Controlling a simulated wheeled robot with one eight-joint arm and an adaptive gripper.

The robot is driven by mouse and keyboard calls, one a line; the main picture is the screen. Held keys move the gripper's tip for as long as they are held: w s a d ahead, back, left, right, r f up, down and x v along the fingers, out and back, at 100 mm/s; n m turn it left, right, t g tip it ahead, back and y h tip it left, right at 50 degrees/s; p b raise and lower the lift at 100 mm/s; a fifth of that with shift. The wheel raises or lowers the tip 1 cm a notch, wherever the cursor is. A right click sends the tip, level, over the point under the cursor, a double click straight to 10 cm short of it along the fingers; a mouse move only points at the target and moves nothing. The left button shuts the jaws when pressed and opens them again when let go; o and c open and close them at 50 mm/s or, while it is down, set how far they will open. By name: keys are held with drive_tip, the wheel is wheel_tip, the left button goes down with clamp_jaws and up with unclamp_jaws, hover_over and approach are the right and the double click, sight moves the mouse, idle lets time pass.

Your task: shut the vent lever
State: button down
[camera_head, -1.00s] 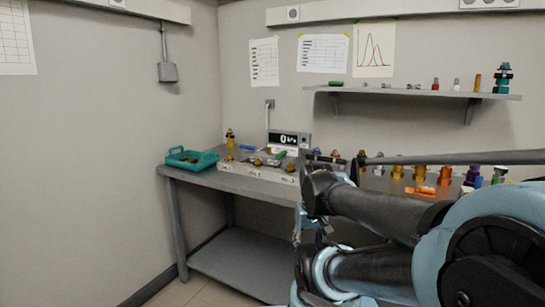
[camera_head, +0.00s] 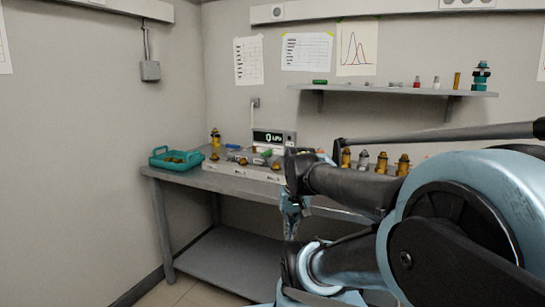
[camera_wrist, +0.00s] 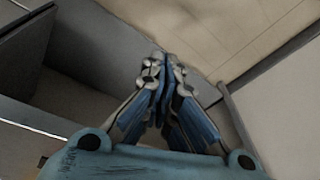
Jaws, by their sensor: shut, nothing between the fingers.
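My gripper (camera_wrist: 162,65) shows in the wrist view with its blue-padded fingers closed together and nothing between them. In the head view, my arm hangs in front of the bench and the gripper end is hard to make out. A low grey unit (camera_head: 243,171) with labels and small coloured parts sits on the bench (camera_head: 170,174), left of my arm. A display box (camera_head: 273,138) reading 0 stands behind it. A small green piece (camera_head: 265,153) lies before the display. I cannot tell which part is the vent lever; it may be small or hidden by my arm.
A teal tray (camera_head: 160,162) holds brownish bits at the bench's left end. A yellow bottle-like thing (camera_head: 215,138) stands behind. Several metal and gold pieces (camera_head: 364,160) stand right of the unit, partly behind my arm. A wall shelf (camera_head: 400,90) runs above. Floor shows at lower left.

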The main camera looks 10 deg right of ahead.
sight(267, 154)
drive_tip(key=w+r+m+y, duration=0.1)
drive_tip(key=w+r+m, duration=0.35)
drive_tip(key=w, duration=0.35)
drive_tip(key=w+d+r+m+y, duration=0.1)
drive_tip(key=w+r+m+y, duration=0.1)
drive_tip(key=w+r+m, duration=0.45)
drive_tip(key=w+r+m+y, duration=0.1)
drive_tip(key=w+r, duration=0.2)
drive_tip(key=w, duration=0.6)
drive_tip(key=w+d+r+m+t+y, duration=0.1)
drive_tip(key=w+d+m, duration=0.4)
drive_tip(key=w, duration=0.6)
drive_tip(key=w+d+r+m+t+y, duration=0.1)
drive_tip(key=w+d+m, duration=0.5)
drive_tip(key=w, duration=0.6)
drive_tip(key=shift+d+t+y, duration=0.4)
drive_tip(key=shift+d, duration=0.4)
drive_tip(key=shift+r, duration=0.1)
drive_tip(key=x, duration=1)
drive_tip(key=shift+w+a, duration=0.15)
drive_tip(key=shift+a, duration=0.05)
drive_tip(key=shift+w+a, duration=0.65)
drive_tip(key=shift+a, duration=0.3)
drive_tip(key=shift+w+a, duration=0.4)
drive_tip(key=shift+a, duration=0.2)
